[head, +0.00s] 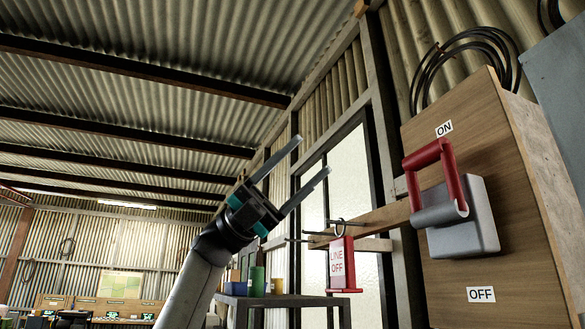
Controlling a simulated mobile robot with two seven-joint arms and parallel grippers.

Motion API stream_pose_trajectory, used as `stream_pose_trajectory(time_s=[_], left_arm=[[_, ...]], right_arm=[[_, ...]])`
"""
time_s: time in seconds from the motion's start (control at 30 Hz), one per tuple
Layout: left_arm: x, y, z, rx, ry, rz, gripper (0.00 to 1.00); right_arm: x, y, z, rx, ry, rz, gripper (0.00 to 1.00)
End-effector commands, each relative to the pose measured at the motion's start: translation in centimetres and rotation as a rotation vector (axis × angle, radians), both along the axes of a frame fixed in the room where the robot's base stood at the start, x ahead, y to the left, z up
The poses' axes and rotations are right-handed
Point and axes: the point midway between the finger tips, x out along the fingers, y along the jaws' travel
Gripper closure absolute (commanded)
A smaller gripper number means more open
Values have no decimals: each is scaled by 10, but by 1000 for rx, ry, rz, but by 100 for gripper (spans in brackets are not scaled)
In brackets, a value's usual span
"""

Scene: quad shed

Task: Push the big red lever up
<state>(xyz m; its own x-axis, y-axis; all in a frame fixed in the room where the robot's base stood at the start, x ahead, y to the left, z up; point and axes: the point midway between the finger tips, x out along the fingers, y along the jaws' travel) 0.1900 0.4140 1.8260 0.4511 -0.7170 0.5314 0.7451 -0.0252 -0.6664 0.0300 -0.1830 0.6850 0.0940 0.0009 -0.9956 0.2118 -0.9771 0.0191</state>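The big red lever (430,156) is a U-shaped handle on a grey switch box (470,232), fixed to a wooden panel (470,115) at the right. Its crossbar is above the grey pivot cylinder, and its arms point up toward the ON label (444,129). The OFF label (481,294) is below the box. My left gripper (314,153) is open and empty, its two fingers spread and pointing up and right. In the picture it is left of the lever and apart from it. My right gripper is not in view.
A red LINE OFF tag (336,264) hangs from pegs on a wooden rail (385,218), left of the switch box. Black cable coils (462,58) hang above the panel. A bench (285,300) with colored cups stands below. Open room lies between my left gripper and the panel.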

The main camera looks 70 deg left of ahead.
Motion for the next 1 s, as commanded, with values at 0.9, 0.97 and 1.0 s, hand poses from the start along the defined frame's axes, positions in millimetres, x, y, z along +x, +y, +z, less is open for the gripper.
stream_pose_trajectory(time_s=[0.9,0.97,1.0], left_arm=[[-11,14,-5,4,10,-7,38],[-13,18,-8,3,10,-6,38],[-16,22,-11,2,9,-6,38]], right_arm=[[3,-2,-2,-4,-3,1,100],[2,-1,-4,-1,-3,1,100],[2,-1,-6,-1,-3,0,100]])
